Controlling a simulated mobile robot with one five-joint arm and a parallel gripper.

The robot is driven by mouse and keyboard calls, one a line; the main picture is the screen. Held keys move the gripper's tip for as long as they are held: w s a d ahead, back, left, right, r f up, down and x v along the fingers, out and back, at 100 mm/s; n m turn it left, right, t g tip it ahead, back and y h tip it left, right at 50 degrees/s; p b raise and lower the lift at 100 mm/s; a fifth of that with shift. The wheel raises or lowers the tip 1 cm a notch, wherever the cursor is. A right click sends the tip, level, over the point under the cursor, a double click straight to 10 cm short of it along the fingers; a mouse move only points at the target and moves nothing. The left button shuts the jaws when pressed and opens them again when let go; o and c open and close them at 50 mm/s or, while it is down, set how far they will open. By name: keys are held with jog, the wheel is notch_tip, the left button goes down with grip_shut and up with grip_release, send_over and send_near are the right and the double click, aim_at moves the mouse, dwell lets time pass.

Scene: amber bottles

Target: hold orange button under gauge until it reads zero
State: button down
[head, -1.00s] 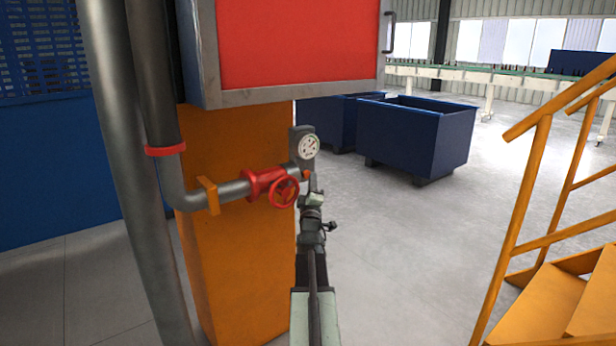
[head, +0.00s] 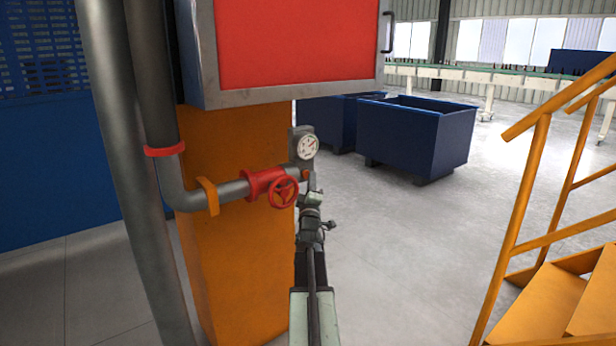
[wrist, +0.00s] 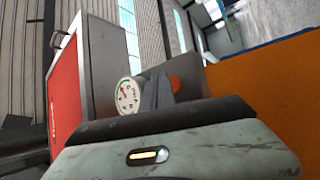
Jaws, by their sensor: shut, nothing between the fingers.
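The round white gauge (head: 307,146) sits on a dark grey bracket at the end of the pipe. It also shows in the wrist view (wrist: 128,95), tilted, with red and green marks; its reading is too small to make out. The orange button (head: 305,174) is just below the gauge, mostly hidden by my fingers. In the wrist view the button (wrist: 176,84) shows partly behind the fingertips. My gripper (head: 312,180) is shut and empty, its tips right at the button. I cannot tell whether they touch it or press it in.
A red valve wheel (head: 284,192) on the pipe stands close left of my gripper. Behind it is an orange column (head: 235,260), with a red-fronted cabinet (head: 295,45) above. Blue bins (head: 415,135) stand behind, yellow stairs (head: 560,300) at right. Floor between is open.

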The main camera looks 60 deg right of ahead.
jog(key=shift+w, duration=0.75)
dwell(2.9)
jog(key=shift+s+a, duration=0.1)
jog(key=shift+s+a+f, duration=0.2)
jog(key=shift+s+a, duration=0.25)
jog(key=shift+a, duration=0.05)
jog(key=s, duration=0.1)
jog(key=s+a, duration=0.1)
jog(key=s, duration=0.3)
jog(key=shift+a+r, duration=0.1)
jog(key=shift+a, duration=0.25)
dwell(0.4)
